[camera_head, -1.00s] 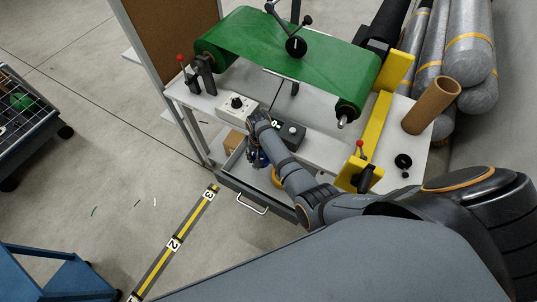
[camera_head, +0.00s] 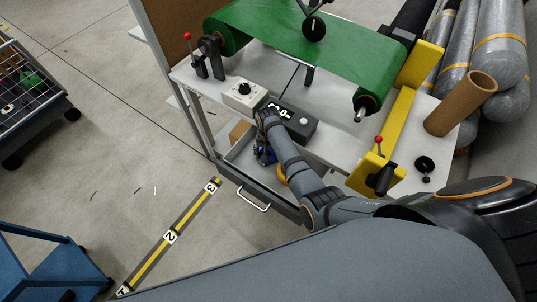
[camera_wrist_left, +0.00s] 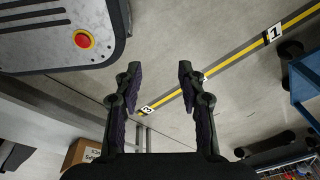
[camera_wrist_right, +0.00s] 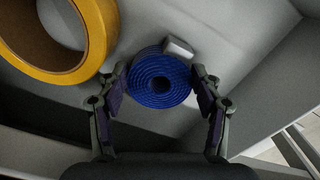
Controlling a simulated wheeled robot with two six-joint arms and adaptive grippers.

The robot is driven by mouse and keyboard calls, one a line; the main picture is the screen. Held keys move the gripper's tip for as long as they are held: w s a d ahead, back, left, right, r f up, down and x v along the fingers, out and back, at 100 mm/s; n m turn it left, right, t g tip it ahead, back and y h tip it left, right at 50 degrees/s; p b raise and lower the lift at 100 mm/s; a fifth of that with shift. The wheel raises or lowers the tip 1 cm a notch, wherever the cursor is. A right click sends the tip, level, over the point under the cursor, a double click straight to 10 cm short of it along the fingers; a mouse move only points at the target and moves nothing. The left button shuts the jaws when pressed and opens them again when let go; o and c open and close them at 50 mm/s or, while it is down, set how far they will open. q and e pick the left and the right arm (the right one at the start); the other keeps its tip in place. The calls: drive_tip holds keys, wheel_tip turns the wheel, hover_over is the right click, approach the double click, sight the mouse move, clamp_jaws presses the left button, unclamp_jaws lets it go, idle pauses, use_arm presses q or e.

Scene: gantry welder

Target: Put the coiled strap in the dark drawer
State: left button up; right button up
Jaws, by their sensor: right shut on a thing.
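The blue coiled strap (camera_wrist_right: 158,80) has a small grey buckle and sits between the fingers of my right gripper (camera_wrist_right: 160,92). The fingers press on it from both sides. In the head view, my right gripper (camera_head: 264,154) reaches down into the open drawer (camera_head: 240,182), which has a dark front and a bar handle. The arm hides much of the drawer. In the right wrist view, the strap is over the pale drawer floor; I cannot tell whether it touches it. My left gripper (camera_wrist_left: 158,85) is open and empty over the floor.
A yellow tape roll (camera_wrist_right: 98,40) lies left of the strap. A cardboard box (camera_head: 238,132) is at the drawer's left. A control box (camera_head: 243,95), a display unit (camera_head: 292,120) and a green belt (camera_head: 310,45) are above. A blue cart (camera_head: 50,265) stands lower left.

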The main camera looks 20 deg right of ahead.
drive_tip(key=shift+f, duration=0.15)
drive_tip(key=o, duration=1.3)
drive_tip(key=shift+c, duration=0.2)
use_arm(q)
drive_tip(key=shift+s+a+f, duration=0.1)
drive_tip(key=shift+s+a, duration=0.15)
drive_tip(key=shift+s, duration=0.75)
drive_tip(key=shift+w, duration=0.3)
use_arm(e)
drive_tip(key=shift+r+p, duration=0.4)
drive_tip(key=shift+r, duration=0.1)
use_arm(q)
wheel_tip(320, 180, up, 13)
drive_tip(key=p, duration=1.2)
use_arm(e)
wheel_tip(320, 180, up, 11)
drive_tip(key=shift+r, duration=0.2)
drive_tip(key=shift+w, duration=0.1)
